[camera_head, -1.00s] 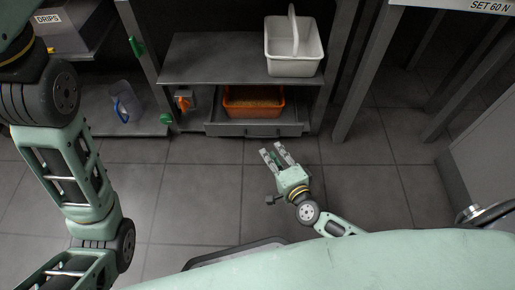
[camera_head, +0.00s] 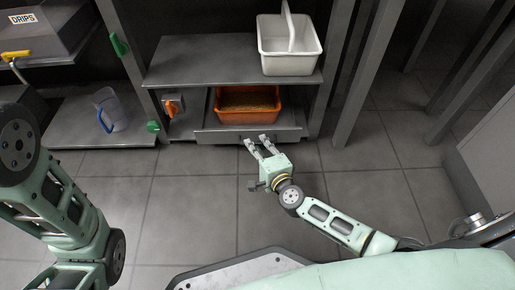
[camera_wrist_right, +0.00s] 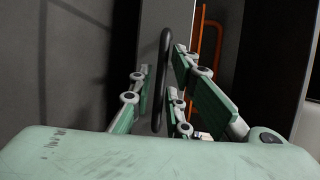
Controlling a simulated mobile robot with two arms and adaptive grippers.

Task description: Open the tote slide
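The tote slide (camera_head: 218,137) is a low grey pull-out under the grey shelf, with an orange tote (camera_head: 247,118) of brown contents on it. My right gripper (camera_head: 256,141) is at the slide's front face, close to the floor. In the right wrist view, the slide's dark bar handle (camera_wrist_right: 163,80) stands between the spread fingers of the right gripper (camera_wrist_right: 160,85). The fingers look open, with gaps to the bar. The orange tote (camera_wrist_right: 202,45) shows behind them. My left arm shows at the left, but its gripper is out of frame.
A white caddy (camera_head: 290,62) stands on the shelf (camera_head: 200,62) above the slide. An orange-handled item (camera_head: 174,106) is left of the tote. A clear jug (camera_head: 112,112) stands on a low shelf farther left. A rack post (camera_head: 352,90) is to the right. The floor before the slide is clear.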

